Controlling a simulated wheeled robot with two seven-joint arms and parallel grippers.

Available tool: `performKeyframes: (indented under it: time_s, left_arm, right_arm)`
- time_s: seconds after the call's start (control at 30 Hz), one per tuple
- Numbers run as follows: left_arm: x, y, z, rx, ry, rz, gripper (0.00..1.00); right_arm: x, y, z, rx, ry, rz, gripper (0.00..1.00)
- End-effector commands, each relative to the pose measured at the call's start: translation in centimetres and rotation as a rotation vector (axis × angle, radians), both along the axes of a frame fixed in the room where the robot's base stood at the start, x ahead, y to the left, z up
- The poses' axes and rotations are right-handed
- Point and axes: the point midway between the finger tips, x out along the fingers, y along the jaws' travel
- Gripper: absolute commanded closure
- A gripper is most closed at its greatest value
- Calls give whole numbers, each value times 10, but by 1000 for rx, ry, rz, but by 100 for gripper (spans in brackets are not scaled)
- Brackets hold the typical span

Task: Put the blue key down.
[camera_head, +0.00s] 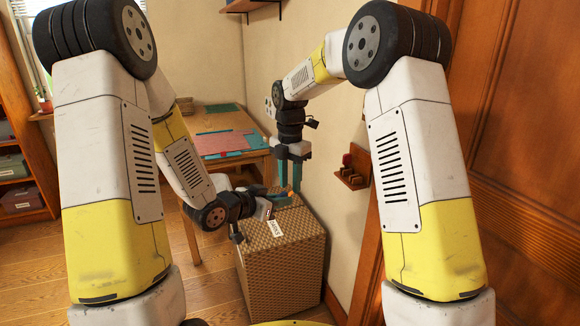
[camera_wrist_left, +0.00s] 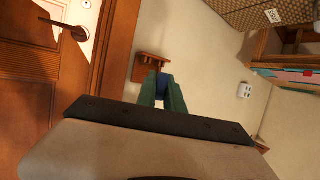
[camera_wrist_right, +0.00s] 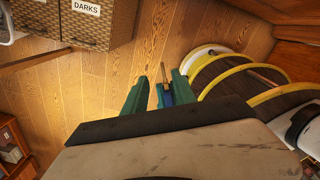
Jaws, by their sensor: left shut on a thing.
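My left gripper (camera_wrist_left: 162,92) is shut on a small blue thing, which I take as the blue key (camera_wrist_left: 164,80), between its green fingers. In the head view my left gripper (camera_head: 272,204) is over the top of the wicker hamper (camera_head: 283,257); the key cannot be made out there. My right gripper (camera_head: 290,177) points down just above and behind the left one. In the right wrist view its two teal fingers (camera_wrist_right: 158,88) stand apart, with a thin orange-brown piece (camera_wrist_right: 163,72) showing between or beyond the tips; I cannot tell what it is.
A small wooden wall rack (camera_head: 352,178) with a red item hangs right of the hamper; the left wrist view shows it beyond the fingers. A table (camera_head: 243,121) with pink and teal mats stands behind. A wooden door (camera_head: 520,150) is at right. Floor left of the hamper is free.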

Motion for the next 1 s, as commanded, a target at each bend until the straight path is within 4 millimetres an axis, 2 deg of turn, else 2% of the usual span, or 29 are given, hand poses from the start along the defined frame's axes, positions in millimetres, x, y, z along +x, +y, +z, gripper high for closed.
performKeyframes:
  time_s: [0.2, 0.5, 0.67, 0.83, 0.87, 0.9, 0.97, 1.0]
  left_arm:
    - [0, 0, 0, 0, 0, 0, 100]
    - [0, 0, 0, 0, 0, 0, 100]
    - [0, 0, 0, 0, 0, 0, 100]
    - [-1, -2, 0, 0, 0, -4, 100]
    - [-1, -2, 0, -1, -1, -5, 84]
    - [-1, -2, 0, -1, -1, -5, 76]
    - [-1, -2, 0, -1, -1, -5, 64]
    - [-1, -2, 0, -1, 0, -4, 63]
  right_arm:
    - [0, 0, -16, 0, 0, 0, 67]
    - [0, 0, -18, 1, -1, 0, 67]
    - [0, 0, -18, 1, -1, -1, 99]
    - [1, 1, -18, 2, -3, 0, 100]
    - [1, 1, -18, 2, -4, 0, 100]
    - [1, 1, -18, 3, -5, 0, 100]
    - [1, 1, -18, 3, -5, 0, 100]
    - [1, 1, -18, 2, -4, 0, 100]
